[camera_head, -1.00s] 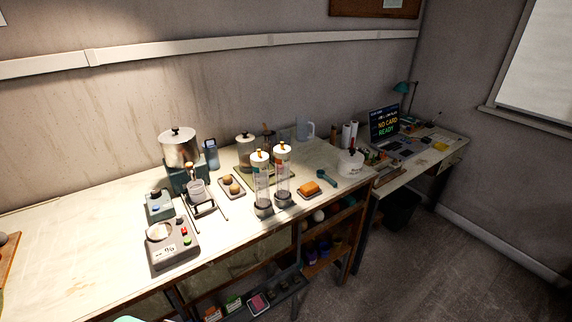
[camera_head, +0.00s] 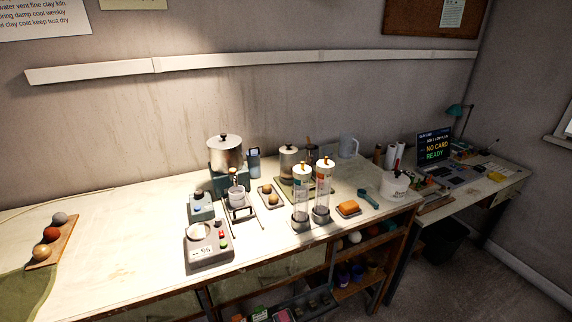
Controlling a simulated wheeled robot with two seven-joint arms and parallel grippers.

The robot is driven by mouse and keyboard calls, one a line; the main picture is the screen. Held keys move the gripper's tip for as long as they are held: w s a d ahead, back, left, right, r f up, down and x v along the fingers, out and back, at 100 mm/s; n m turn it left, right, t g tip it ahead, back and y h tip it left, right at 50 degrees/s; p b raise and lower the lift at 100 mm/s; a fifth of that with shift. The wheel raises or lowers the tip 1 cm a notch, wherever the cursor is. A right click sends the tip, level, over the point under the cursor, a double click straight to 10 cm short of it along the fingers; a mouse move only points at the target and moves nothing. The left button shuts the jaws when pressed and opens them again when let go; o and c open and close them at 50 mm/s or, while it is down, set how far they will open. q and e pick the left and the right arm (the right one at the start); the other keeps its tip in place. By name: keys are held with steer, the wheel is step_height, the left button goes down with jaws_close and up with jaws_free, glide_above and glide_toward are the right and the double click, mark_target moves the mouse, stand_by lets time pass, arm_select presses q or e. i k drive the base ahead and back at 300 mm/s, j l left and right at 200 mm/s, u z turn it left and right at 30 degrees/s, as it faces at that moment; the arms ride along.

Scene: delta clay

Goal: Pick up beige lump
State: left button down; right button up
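A wooden board (camera_head: 62,246) lies at the left end of the workbench. On it a beige lump (camera_head: 41,251) sits nearest the front, in a row with a red-brown lump (camera_head: 52,233) and a grey lump (camera_head: 60,218). A small tray (camera_head: 266,188) near the bench's middle holds small tan lumps (camera_head: 272,199), whose exact kind I cannot tell. Neither of my grippers shows in the head view.
The bench between the board and the scale is clear. A green mat (camera_head: 22,290) lies at front left.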

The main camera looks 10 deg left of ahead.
mark_target(42, 252)
steer(key=u, duration=2.1)
